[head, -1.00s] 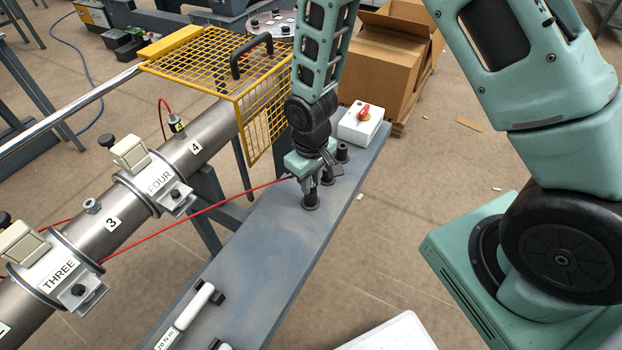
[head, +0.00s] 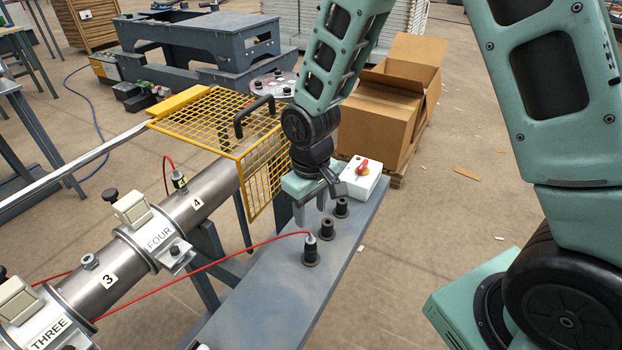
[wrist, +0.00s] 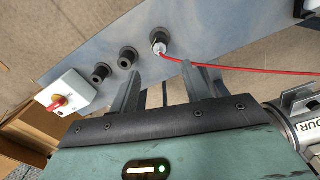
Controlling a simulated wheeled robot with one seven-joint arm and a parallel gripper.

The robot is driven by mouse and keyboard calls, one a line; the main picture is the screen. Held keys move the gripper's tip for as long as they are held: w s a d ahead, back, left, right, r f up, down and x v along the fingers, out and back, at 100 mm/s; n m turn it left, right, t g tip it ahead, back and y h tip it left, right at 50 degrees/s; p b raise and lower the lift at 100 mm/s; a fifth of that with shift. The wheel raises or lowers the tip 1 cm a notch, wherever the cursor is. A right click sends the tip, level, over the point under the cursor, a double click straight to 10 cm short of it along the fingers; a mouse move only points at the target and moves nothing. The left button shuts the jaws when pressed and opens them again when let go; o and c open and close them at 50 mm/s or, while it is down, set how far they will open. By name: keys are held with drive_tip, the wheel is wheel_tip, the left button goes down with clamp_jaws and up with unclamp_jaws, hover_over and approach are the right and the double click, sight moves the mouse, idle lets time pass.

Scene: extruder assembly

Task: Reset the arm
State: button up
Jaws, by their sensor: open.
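My gripper (head: 312,213) is open and empty, raised above the grey bench plate near the black sockets. In the wrist view its two fingers (wrist: 165,88) stand apart with nothing between them. A plug with a red cable (head: 310,240) stands in the nearest black socket (head: 311,256); it also shows in the wrist view (wrist: 160,48), beyond the fingertips. The other two sockets, the middle one (head: 327,230) and the far one (head: 341,208), look empty.
A white switch box with a red knob (head: 362,178) sits beside the sockets. A yellow mesh guard (head: 268,165) and the steel barrel (head: 203,192) stand to the left. The red cable (head: 215,262) runs from the plug towards the barrel. A cardboard box (head: 385,115) stands behind.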

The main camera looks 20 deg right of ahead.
wheel_tip(320, 180, up, 8)
